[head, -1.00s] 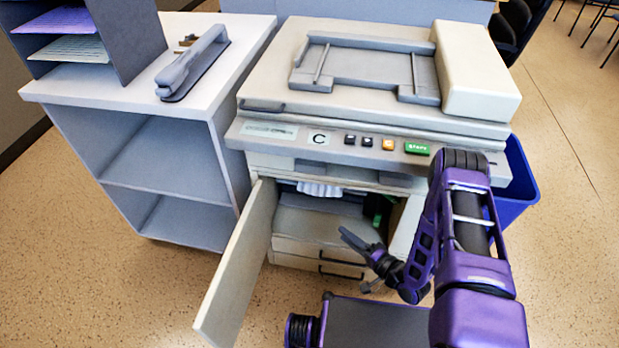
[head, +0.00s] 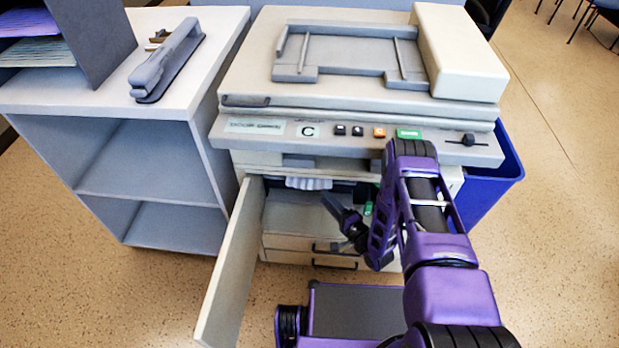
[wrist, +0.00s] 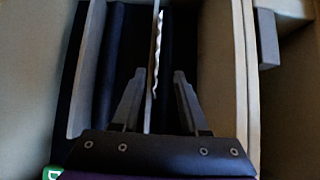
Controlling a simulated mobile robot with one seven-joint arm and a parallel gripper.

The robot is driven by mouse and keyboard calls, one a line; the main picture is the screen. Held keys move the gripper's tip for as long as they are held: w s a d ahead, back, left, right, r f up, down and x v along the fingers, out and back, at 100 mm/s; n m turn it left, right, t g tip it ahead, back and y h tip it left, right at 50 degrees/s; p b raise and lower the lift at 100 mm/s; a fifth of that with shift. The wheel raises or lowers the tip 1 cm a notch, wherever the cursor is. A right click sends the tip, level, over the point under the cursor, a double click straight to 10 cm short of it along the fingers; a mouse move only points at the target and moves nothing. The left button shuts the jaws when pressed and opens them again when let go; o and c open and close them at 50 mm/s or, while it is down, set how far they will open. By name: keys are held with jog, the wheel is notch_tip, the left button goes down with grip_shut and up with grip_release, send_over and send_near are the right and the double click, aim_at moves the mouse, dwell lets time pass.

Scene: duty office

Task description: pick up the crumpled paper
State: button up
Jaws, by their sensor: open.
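The crumpled paper (head: 308,183) is a white, pleated sheet hanging in the upper opening of the copier, behind its open front door. In the wrist view the paper (wrist: 158,48) shows nearly edge-on as a thin, wavy white strip. My gripper (head: 338,222) is at the copier's open front, below and to the right of the paper in the head view. In the wrist view my gripper (wrist: 157,78) is open, its two dark fingers on either side of the strip's line. I see no contact, and cannot tell the depth between them.
The copier (head: 360,110) has its door (head: 232,268) swung open on the left of my gripper. Drawers with dark handles (head: 333,264) lie below the opening. A grey shelf unit (head: 150,160) stands left, a blue bin (head: 490,180) right. Pale walls flank my fingers closely in the wrist view.

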aim_at(313, 187)
jog(key=shift+f+b+x, duration=0.15)
jog(key=shift+b+x, duration=0.1)
jog(key=shift+x, duration=1.5)
jog(key=shift+f+b+x, duration=0.1)
jog(key=shift+b+x, duration=0.1)
jog(key=shift+x, duration=1.55)
jog(key=shift+s+a, duration=0.15)
jog(key=shift+a, duration=0.05)
grip_shut()
